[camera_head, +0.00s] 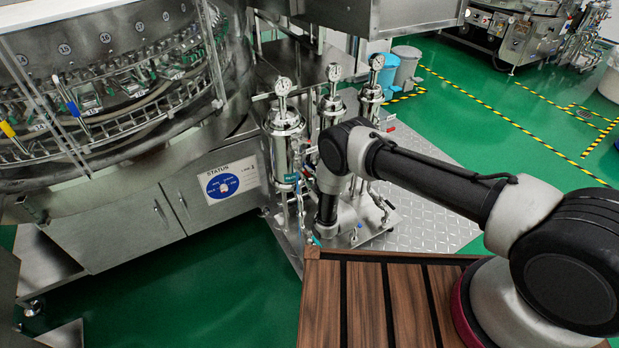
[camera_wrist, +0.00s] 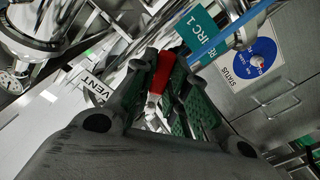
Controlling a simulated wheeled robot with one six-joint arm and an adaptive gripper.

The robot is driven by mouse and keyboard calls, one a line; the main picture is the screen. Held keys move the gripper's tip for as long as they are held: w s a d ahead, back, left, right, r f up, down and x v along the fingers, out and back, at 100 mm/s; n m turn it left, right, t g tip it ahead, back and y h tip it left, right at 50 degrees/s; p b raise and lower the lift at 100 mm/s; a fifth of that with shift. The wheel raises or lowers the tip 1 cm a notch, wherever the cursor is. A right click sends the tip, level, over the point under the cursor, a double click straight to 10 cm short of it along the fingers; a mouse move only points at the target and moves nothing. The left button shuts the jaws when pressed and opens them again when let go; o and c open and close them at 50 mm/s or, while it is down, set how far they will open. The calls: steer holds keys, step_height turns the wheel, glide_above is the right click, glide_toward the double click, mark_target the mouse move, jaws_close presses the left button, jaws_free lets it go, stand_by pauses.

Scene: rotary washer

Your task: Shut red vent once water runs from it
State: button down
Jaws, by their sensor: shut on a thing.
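The red vent handle (camera_wrist: 163,70) shows in the wrist view between the fingers of my gripper (camera_wrist: 168,88), which is shut on it. A white label reading VENT (camera_wrist: 96,91) lies just left of the fingers. In the head view my arm reaches down beside the front steel filter housing (camera_head: 284,150), and the vent and fingertips are hidden or too small to make out there. I cannot make out any water running from the vent in either view.
Two more gauge-topped housings (camera_head: 371,102) stand behind on the tread plate (camera_head: 425,205). The rotary washer (camera_head: 95,100) fills the left, with a STATUS dial (camera_head: 224,184) on its cabinet. A teal tag (camera_wrist: 197,27) and blue tube (camera_wrist: 236,36) are close beyond the fingers.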

steer(key=shift+w+d+r+n, duration=0.2)
steer(key=shift+r+n, duration=0.4)
steer(key=shift+n, duration=1.35)
steer(key=shift+w+d+r+n, duration=0.15)
steer(key=shift+d+r+n, duration=0.3)
steer(key=shift+n, duration=1.55)
steer(key=shift+w+d+r+n, duration=0.15)
steer(key=shift+r+n, duration=0.55)
steer(key=shift+n, duration=1.25)
steer(key=c, duration=1.4)
jaws_free()
steer(key=v, duration=1.2)
